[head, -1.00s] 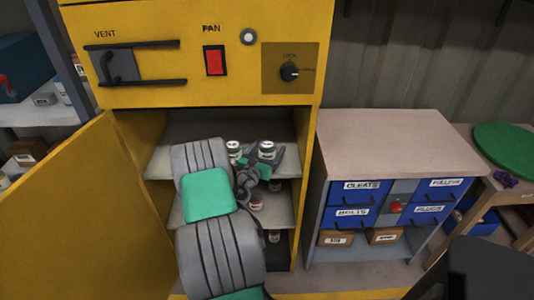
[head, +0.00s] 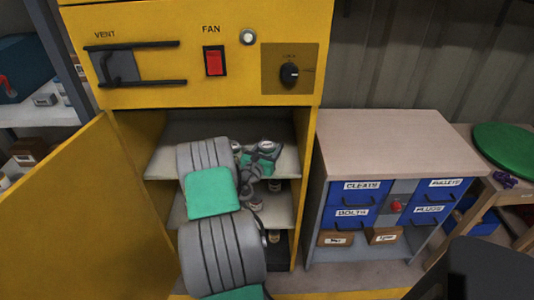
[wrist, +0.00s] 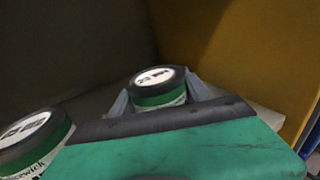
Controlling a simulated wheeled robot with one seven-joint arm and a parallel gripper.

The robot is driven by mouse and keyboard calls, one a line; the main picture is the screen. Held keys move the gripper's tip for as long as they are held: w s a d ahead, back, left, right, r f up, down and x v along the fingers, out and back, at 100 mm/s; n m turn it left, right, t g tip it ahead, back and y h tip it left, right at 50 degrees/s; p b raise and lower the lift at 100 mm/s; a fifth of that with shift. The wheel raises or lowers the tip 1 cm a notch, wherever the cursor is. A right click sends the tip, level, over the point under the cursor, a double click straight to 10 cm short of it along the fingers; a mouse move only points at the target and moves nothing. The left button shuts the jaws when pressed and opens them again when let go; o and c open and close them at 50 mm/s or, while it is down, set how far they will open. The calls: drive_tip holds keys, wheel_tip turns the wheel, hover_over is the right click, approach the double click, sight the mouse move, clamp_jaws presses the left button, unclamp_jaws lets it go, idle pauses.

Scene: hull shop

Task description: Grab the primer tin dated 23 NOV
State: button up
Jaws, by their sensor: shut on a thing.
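Primer tins with pale lids, dark rims and green bands stand on the upper shelf of the yellow cabinet. In the wrist view one tin (wrist: 158,92) sits between the two grey fingers of my gripper (wrist: 160,102), which is shut on it. I cannot read the date on its lid for certain. A second tin (wrist: 30,142) stands at the left, outside the fingers. In the head view my gripper (head: 262,160) is at the right-hand tin (head: 267,146), and the other tin (head: 236,147) is partly hidden by my arm.
The cabinet door (head: 70,215) stands open at the left. More small tins (head: 274,239) are on lower shelves, partly hidden behind my arm. The cabinet's right side wall (head: 303,190) is close to my gripper. A drawer unit (head: 395,140) stands to the right.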

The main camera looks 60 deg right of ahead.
clamp_jaws()
drive_tip(key=shift+r, duration=0.1)
